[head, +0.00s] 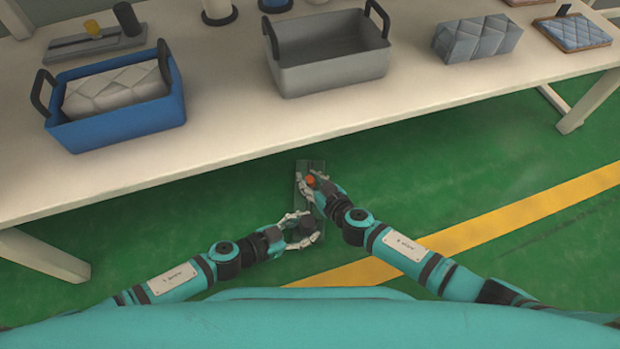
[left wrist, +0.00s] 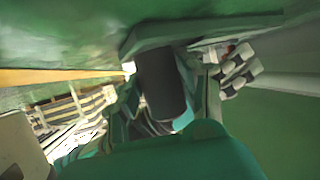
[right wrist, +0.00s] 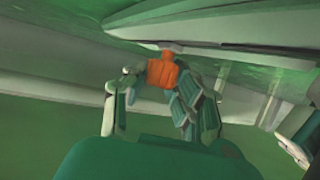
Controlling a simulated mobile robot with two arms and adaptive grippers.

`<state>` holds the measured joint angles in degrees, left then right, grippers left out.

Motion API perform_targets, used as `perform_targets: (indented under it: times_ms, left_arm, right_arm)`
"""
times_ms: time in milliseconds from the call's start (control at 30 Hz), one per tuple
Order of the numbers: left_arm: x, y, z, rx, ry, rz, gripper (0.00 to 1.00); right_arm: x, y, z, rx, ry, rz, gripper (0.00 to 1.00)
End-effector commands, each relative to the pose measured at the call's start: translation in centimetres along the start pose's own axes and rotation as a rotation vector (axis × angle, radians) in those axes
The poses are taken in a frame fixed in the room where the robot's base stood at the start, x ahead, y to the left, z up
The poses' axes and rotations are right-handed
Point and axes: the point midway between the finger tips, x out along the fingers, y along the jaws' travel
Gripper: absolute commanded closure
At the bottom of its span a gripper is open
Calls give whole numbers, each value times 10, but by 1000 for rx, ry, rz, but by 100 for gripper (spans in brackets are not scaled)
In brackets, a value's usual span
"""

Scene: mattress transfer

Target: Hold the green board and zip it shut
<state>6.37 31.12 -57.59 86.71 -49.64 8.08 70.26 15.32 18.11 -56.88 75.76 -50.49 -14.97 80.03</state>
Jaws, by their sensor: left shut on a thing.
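The green board (head: 309,166) is a narrow dark green strip held off the table, in front of its near edge. It has an orange knob (head: 311,181) near its upper end and a dark cylindrical grip (head: 308,222) at its lower end. My left gripper (head: 300,228) is shut on this grip, which also shows in the left wrist view (left wrist: 160,85). My right gripper (head: 311,184) is at the knob. In the right wrist view the orange knob (right wrist: 163,71) sits between its fingers; whether they press on it is unclear. The arms hide part of the board.
The long beige table (head: 230,120) bears a blue bin (head: 120,128) with a white quilted block, an empty grey bin (head: 335,75), a grey quilted block (head: 477,38) and a quilted pad (head: 575,33). The green floor (head: 480,150) below is clear.

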Motion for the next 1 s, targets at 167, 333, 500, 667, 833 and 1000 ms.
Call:
perform_targets:
  times_ms: [167,333,500,667,833,1000]
  left_arm:
    - [0,0,0,-2,0,0,100]
    - [0,0,0,-2,-1,-1,100]
    - [0,0,0,-2,-1,-1,100]
    - [0,0,0,-2,-1,-1,100]
    - [0,0,0,-2,-1,-1,100]
    - [0,0,0,-2,-1,0,100]
  right_arm:
    - [0,0,0,0,0,0,100]
    - [0,0,0,-1,0,1,100]
    - [0,1,0,-1,0,2,100]
    - [19,14,-8,0,0,5,100]
    - [44,33,-18,-2,-1,5,100]
    - [54,40,-22,-3,-1,2,100]
